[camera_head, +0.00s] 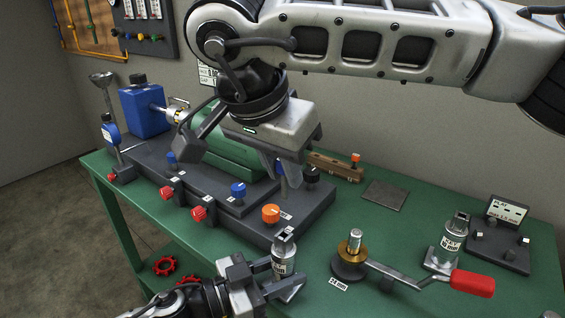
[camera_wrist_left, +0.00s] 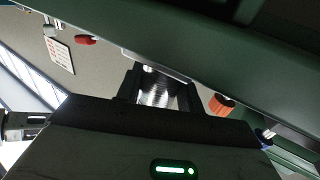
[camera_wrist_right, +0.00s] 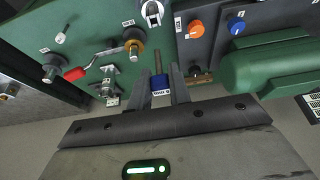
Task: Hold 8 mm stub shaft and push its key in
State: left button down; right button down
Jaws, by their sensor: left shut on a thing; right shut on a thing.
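The stub shaft (camera_head: 283,257) is a silver cylinder with a slotted block on top and a label too small to read. It stands near the table's front edge. My left gripper (camera_head: 272,281) is shut on it; its metal shows between the fingers in the left wrist view (camera_wrist_left: 158,92). It also shows at the top of the right wrist view (camera_wrist_right: 152,12). My right gripper (camera_head: 280,172) is shut on a blue labelled piece (camera_wrist_right: 161,87) with a thin grey rod, above the grey base and behind the shaft. The shaft's key cannot be made out.
A crank (camera_head: 405,272) with a red handle (camera_head: 472,283) stands right of the shaft, with a second silver cylinder (camera_head: 445,248) beyond it. An orange knob (camera_head: 271,213) sits close behind the shaft on the grey base (camera_head: 312,205). The green table (camera_head: 400,222) has free room at centre right.

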jog(key=shift+f, duration=0.1)
send_over(287, 231)
jog(key=s, duration=0.1)
jog(key=shift+a+f, duration=0.2)
jog(key=shift+f, duration=1.2)
jog(key=shift+a+f, duration=0.2)
jog(key=shift+f, duration=1.2)
jog(key=shift+f, duration=1.9)
jog(key=c, duration=1.2)
grip_release()
jog(key=shift+r, duration=0.1)
jog(key=v, duration=1.2)
